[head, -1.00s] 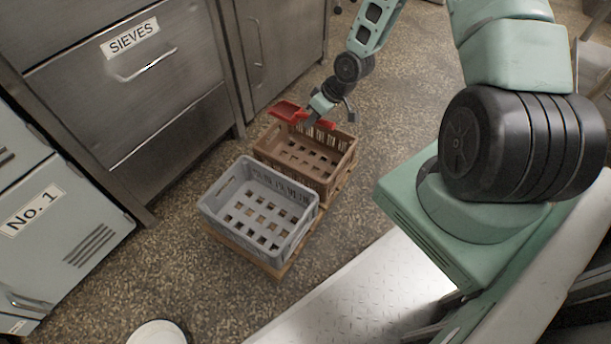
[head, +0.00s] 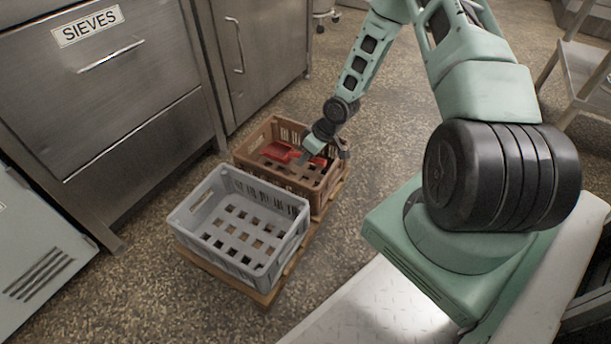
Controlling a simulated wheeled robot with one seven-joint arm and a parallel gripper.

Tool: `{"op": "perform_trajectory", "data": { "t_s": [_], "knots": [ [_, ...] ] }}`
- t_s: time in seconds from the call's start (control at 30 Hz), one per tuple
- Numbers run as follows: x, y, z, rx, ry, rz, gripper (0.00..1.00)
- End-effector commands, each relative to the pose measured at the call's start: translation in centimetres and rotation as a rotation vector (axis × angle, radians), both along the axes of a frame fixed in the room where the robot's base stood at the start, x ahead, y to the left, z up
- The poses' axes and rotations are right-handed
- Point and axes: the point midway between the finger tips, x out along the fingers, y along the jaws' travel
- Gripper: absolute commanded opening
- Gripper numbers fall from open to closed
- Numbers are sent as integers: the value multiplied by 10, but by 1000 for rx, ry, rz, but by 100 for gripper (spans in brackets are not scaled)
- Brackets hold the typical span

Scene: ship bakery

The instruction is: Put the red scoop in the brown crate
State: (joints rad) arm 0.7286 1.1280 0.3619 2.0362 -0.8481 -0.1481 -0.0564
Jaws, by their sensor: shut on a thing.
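The brown crate (head: 325,199) sits on a wooden pallet behind the grey crate in the head view. The red scoop (head: 281,152) is at the brown crate, its red pan inside the outline of the crate's opening. My gripper (head: 309,158) is shut on the red scoop, over the crate's far right part. Its fingers are partly hidden by the wrist. I cannot tell whether the scoop touches the crate floor.
A grey crate (head: 283,240) stands in front of the brown crate on the same pallet (head: 253,293). A steel drawer cabinet marked SIEVES (head: 110,100) stands to the left. The speckled floor is clear in front of the pallet.

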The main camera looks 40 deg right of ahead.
Motion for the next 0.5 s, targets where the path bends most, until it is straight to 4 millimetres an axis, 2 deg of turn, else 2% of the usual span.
{"op": "perform_trajectory", "data": {
  "t_s": [0.03, 0.23, 0.4, 0.5],
  "knots": [
    [0, 0, -8, 0, 0, 0, 0],
    [0, 0, -20, 0, -1, 1, 0],
    [1, 1, -45, 0, -1, 1, 0],
    [1, 0, -49, 0, -1, 1, 0]
  ]
}}
